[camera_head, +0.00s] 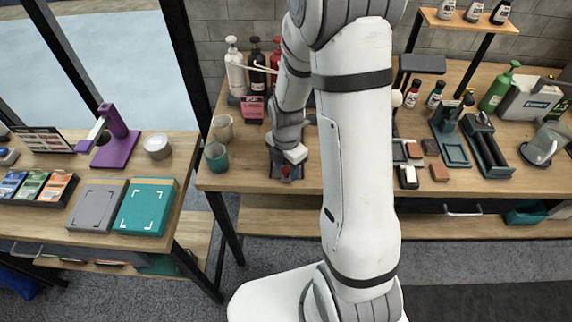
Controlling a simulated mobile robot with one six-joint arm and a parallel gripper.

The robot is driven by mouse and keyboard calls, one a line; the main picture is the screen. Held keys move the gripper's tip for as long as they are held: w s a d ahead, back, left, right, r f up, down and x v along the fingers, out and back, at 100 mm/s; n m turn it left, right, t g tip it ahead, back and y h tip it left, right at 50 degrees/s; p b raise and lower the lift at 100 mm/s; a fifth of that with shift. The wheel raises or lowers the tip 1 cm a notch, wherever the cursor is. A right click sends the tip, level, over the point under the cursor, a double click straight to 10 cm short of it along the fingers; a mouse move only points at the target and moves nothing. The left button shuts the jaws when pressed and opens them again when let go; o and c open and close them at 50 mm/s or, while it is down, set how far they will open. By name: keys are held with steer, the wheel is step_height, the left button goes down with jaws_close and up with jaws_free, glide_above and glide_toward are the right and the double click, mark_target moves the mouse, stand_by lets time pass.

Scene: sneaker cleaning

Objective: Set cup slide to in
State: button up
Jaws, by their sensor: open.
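The jaws are open, but the fingertips are small and partly hidden by my wrist. I cannot tell whether they touch the device. No part can be clearly made out as the cup slide, so its position cannot be told. A beige cup (222,127) and a teal cup (216,157) stand on the bench to the left of the device.
Pump bottles (235,72) and a pink-labelled box (253,108) stand behind. My arm hides the bench's middle. Brushes, blocks and a roller unit (487,150) are at right. The left table holds a purple stand (115,138) and a teal box (146,207).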

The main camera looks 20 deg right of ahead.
steer(key=shift+c, duration=0.2)
jaws_close()
stand_by(0.3)
